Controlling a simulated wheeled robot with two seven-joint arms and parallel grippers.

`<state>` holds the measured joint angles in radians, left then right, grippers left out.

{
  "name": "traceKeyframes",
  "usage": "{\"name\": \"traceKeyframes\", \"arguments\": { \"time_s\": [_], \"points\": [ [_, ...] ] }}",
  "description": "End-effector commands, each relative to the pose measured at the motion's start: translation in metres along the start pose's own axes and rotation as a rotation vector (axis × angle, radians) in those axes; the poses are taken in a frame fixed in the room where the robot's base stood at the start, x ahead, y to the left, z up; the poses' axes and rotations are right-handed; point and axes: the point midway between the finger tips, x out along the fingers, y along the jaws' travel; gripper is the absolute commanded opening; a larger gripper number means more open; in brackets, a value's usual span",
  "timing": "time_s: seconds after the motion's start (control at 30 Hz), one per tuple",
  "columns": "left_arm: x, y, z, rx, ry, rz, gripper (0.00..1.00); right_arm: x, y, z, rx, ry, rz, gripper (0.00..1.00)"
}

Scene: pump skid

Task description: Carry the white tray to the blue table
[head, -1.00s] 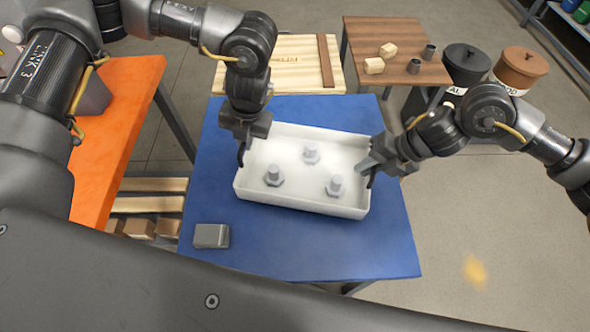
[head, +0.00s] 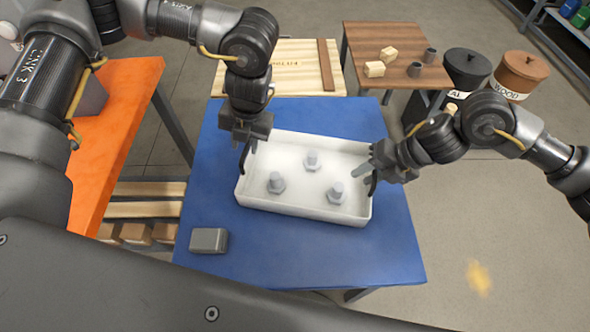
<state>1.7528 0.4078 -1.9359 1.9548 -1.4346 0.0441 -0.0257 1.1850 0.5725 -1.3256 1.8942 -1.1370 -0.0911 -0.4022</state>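My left gripper (head: 245,152) is at the tray's left end, fingers parted near the rim. My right gripper (head: 367,178) is at the right end, its fingers spread apart by the rim and closed on nothing visible. The exact gap between fingers and tray walls is hard to tell.
A grey block (head: 208,240) lies on the blue table's front left. An orange table (head: 120,120) stands left. A wooden crate (head: 290,65) and a brown table (head: 400,40) with small blocks and cups are behind. Two lidded bins (head: 520,72) stand back right; floor at right is clear.

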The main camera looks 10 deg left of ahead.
Motion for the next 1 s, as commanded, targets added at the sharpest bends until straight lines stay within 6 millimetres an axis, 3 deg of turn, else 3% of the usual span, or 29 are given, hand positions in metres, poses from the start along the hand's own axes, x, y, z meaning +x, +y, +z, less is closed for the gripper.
{"name": "traceKeyframes", "arguments": {
  "time_s": [0.3,0.67,0.77,1.0],
  "points": [
    [-0.046,0.001,0.000,0.001,-0.003,0.000,0.32,0.002,-0.004,-0.002,0.003,0.006,-0.008,0.32],
    [-0.058,0.001,-0.001,0.000,0.000,0.000,0.32,0.000,-0.004,-0.002,0.003,0.006,-0.008,0.32],
    [-0.058,0.001,-0.001,0.000,0.000,0.000,0.32,-0.009,-0.003,-0.001,0.001,0.004,-0.006,0.32],
    [-0.058,0.002,-0.001,0.000,0.000,0.000,0.32,-0.057,-0.001,0.000,-0.001,-0.002,-0.003,0.32]
  ]
}}
